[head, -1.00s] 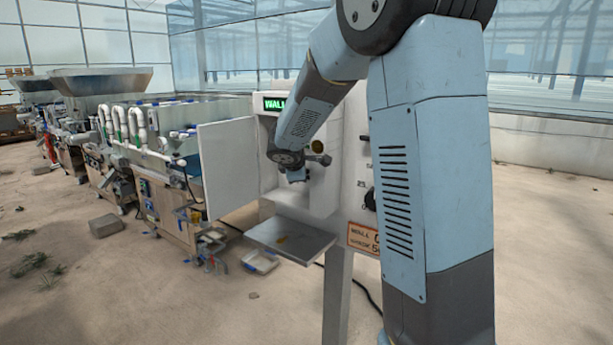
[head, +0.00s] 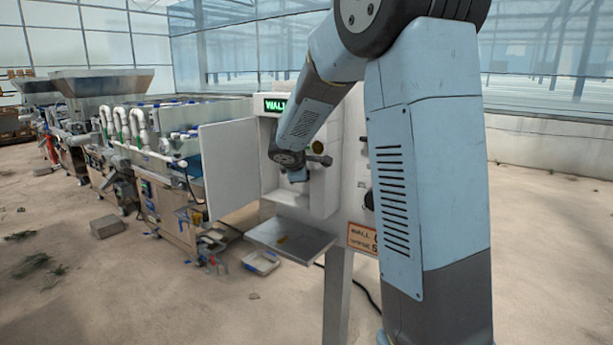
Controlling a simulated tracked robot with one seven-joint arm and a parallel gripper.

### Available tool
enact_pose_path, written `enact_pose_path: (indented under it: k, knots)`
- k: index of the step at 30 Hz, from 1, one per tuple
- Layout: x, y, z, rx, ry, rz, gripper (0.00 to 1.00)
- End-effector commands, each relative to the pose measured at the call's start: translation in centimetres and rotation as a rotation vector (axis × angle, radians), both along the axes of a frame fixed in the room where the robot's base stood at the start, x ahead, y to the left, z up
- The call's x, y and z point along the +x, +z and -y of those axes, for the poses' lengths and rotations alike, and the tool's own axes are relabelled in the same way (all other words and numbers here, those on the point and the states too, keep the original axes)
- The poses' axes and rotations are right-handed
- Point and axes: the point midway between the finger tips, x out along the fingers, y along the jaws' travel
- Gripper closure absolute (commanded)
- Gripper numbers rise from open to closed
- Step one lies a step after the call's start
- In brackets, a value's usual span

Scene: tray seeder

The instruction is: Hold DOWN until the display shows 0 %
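A green display (head: 275,104) glows at the top of an open white control cabinet (head: 231,168). Its lettering begins with "WALL" and the rest is hidden behind my arm; I see no percentage. The DOWN button cannot be made out. My gripper (head: 298,175) is at the cabinet's inside, below the display, small and dark and partly covered by my wrist. Whether its fingers are open or shut, and whether it touches a button, cannot be told.
A metal shelf (head: 290,238) juts out below the cabinet. An orange handwritten label (head: 362,239) is on the right, partly behind my arm. The cabinet door stands open at left. Seeder machines (head: 165,195) line the left; a grey block (head: 107,226) lies on the floor.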

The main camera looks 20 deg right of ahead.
Motion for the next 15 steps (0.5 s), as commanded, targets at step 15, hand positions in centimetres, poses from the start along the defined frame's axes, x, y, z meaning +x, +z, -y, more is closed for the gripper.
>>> enact_pose_path:
  k: [15]
  knots:
    - [0.93,0.28,1.12,-0.014,-0.001,0.005,1.00]
